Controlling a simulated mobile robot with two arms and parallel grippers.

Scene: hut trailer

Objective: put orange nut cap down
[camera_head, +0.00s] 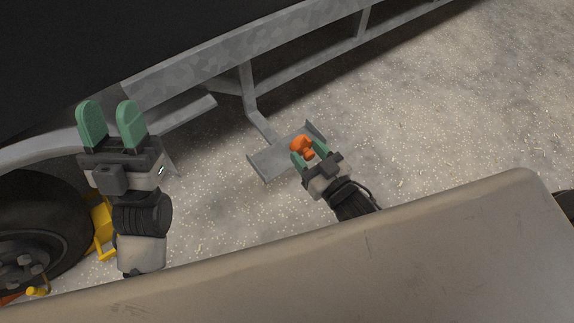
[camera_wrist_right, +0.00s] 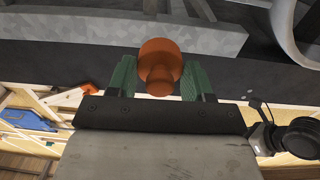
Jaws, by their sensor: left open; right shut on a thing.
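The orange nut cap (camera_head: 301,146) is held between the green fingers of my right gripper (camera_head: 304,153), in the middle of the head view. It also shows in the right wrist view (camera_wrist_right: 159,62), a rounded orange piece with a narrower end towards the palm. The right gripper (camera_wrist_right: 159,80) is shut on it. In the head view the cap appears in front of a grey metal step plate; I cannot tell whether it touches it. My left gripper (camera_head: 106,124) is open and empty at the left, its green fingers pointing up in the picture.
The grey step plate (camera_head: 265,166) hangs from the trailer frame (camera_head: 220,62). A black wheel (camera_head: 38,225) with a yellow chock (camera_head: 103,228) stands at the left. Speckled concrete floor (camera_head: 440,125) lies open at the right.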

